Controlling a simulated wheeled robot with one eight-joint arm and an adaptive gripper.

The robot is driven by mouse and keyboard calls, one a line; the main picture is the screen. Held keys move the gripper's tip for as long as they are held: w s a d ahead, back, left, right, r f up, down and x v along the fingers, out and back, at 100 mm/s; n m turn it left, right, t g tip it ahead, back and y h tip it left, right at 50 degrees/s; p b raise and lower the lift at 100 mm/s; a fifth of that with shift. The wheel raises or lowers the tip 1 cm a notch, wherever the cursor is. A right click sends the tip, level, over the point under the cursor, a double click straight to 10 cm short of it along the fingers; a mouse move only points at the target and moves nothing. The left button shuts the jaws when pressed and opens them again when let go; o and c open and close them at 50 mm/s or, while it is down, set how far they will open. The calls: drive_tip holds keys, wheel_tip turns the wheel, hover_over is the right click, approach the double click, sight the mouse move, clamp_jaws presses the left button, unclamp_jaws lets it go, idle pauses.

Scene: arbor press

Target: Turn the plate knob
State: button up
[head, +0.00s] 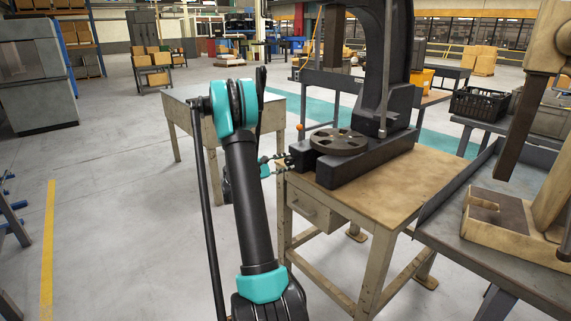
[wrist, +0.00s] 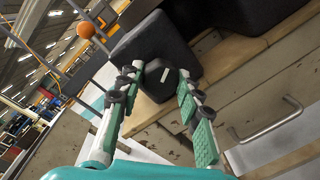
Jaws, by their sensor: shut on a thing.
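The arbor press (head: 395,70) stands on a wooden-topped bench. Its round slotted plate (head: 338,141) lies flat on the dark press base. In the wrist view a dark knob (wrist: 157,82) with a white mark on its face sits at the end of the base, between my fingertips. My gripper (head: 287,161) is at the left end of the base in the head view, reaching in from the left. In the wrist view my gripper (wrist: 160,74) is shut on the knob, one finger on each side. The knob is too small and covered to make out in the head view.
An orange ball (wrist: 86,30) on a lever is close by my gripper; it also shows in the head view (head: 300,127). The bench has a drawer (head: 316,212) with a metal handle (wrist: 268,128). A second machine (head: 520,220) stands at right. Open floor (head: 120,230) lies at left.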

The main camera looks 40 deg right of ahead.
drive_tip(key=o, duration=1.2)
drive_tip(key=shift+c, duration=0.2)
drive_tip(key=shift+a, duration=0.1)
drive_tip(key=a, duration=1.1)
drive_tip(key=shift+s+a+r, duration=0.15)
drive_tip(key=shift+a+r, duration=0.2)
drive_tip(key=shift+a, duration=0.05)
drive_tip(key=s+a+f+m+t+y, duration=0.2)
drive_tip(key=s+a+f+m+y, duration=0.2)
drive_tip(key=s+a+y, duration=0.4)
drive_tip(key=s+a+f+m+t+y, duration=0.1)
drive_tip(key=s+a+f+m+y, duration=0.3)
drive_tip(key=s+a+y, duration=0.5)
drive_tip(key=s+a+f, duration=0.1)
drive_tip(key=s+a, duration=1)
drive_tip(key=a, duration=0.2)
drive_tip(key=shift+a+f+t, duration=0.2)
drive_tip(key=shift+a+t, duration=0.05)
drive_tip(key=shift+t, duration=0.15)
